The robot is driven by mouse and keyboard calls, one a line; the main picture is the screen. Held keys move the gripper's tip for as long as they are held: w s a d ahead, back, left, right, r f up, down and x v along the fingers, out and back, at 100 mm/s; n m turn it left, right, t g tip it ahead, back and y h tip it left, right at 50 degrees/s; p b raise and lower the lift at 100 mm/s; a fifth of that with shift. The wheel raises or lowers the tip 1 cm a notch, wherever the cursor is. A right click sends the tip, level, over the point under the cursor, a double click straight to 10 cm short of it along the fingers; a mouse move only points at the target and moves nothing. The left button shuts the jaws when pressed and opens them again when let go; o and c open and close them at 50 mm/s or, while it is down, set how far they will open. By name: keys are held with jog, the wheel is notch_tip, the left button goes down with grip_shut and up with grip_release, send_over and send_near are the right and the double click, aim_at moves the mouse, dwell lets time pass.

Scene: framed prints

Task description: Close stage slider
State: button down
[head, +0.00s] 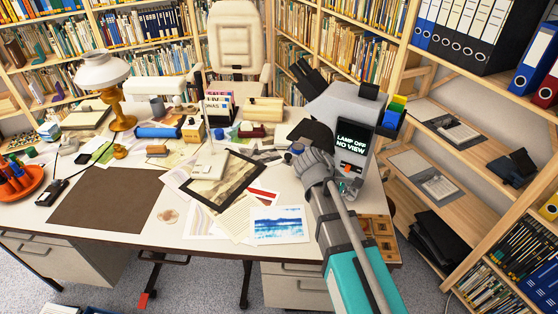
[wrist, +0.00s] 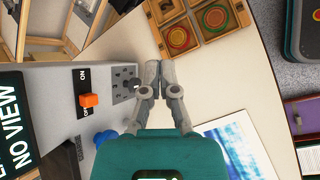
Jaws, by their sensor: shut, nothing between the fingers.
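A grey microscope-like device (head: 338,108) stands at the right of the desk, and its screen (head: 352,140) reads "LAMP OFF NO VIEW". In the wrist view its grey side (wrist: 62,100) fills the left, with an orange switch (wrist: 89,100) beside an "ON" label, a small dark part (wrist: 124,84) and a blue knob (wrist: 105,138). I cannot tell which part is the stage slider. My gripper (wrist: 160,72) is shut and empty, its fingertips just right of the dark part; contact is unclear. In the head view my gripper (head: 306,163) is in front of the device and hides its lower part.
A wooden tray (wrist: 198,22) with round coloured pieces lies beyond my fingertips at the desk's edge. Prints and papers (head: 277,225) lie left of my arm. A desk lamp (head: 108,85) and small items crowd the back. Shelves (head: 455,140) stand close on the right.

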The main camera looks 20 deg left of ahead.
aim_at(285, 157)
jog(key=s+a+r+n+t, duration=0.2)
jog(key=s+a+n+t, duration=0.1)
jog(key=a, duration=0.7)
jog(key=s+a+r+n+t+b, duration=0.1)
jog(key=s+a+r+n+t, duration=0.2)
jog(key=a, duration=0.7)
jog(key=s+a+r+n+t+b, duration=0.1)
jog(key=s+a+n, duration=0.4)
jog(key=a, duration=0.5)
jog(key=shift+s+a+r+n+t+h, duration=0.15)
jog(key=shift+a+r+n+t+h, duration=0.2)
jog(key=shift+r+n+t, duration=0.7)
jog(key=shift+d+f, duration=0.2)
jog(key=b+x, duration=0.1)
jog(key=x, duration=0.6)
jog(key=b+x, duration=0.1)
jog(key=x, duration=0.5)
jog(key=shift+w+d+r+b, duration=0.15)
jog(key=shift+w+d+b, duration=0.1)
jog(key=shift+w+b, duration=0.15)
jog(key=shift+a, duration=0.15)
